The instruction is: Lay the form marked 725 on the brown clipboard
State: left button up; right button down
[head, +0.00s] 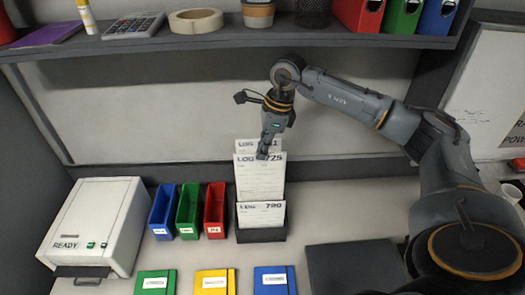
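The form marked 725 (260,181) is a white sheet headed LOG, standing upright in a dark holder (262,236). A form marked 790 (262,214) stands in front of it. Another form (246,146) stands behind it, its number partly hidden by my gripper. My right gripper (264,155) points down at the top edge of the 725 form, overlapping it in the picture. It is seen edge-on, so I cannot tell whether its fingers are open or shut on the sheet. No brown clipboard shows. My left gripper is out of view.
Blue (163,211), green (188,210) and red (215,210) bins stand left of the holder, beside a white machine (95,222) reading READY. Coloured booklets (213,282) lie in front. A dark flat panel (350,267) lies right. A loaded shelf (235,40) hangs above.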

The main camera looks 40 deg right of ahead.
jog(key=shift+r, duration=0.3)
jog(key=shift+a, duration=0.1)
jog(key=s+a+b, duration=0.2)
jog(key=s+a, duration=0.3)
jog(key=s, duration=0.3)
jog(key=shift+s, duration=0.3)
dwell(0.4)
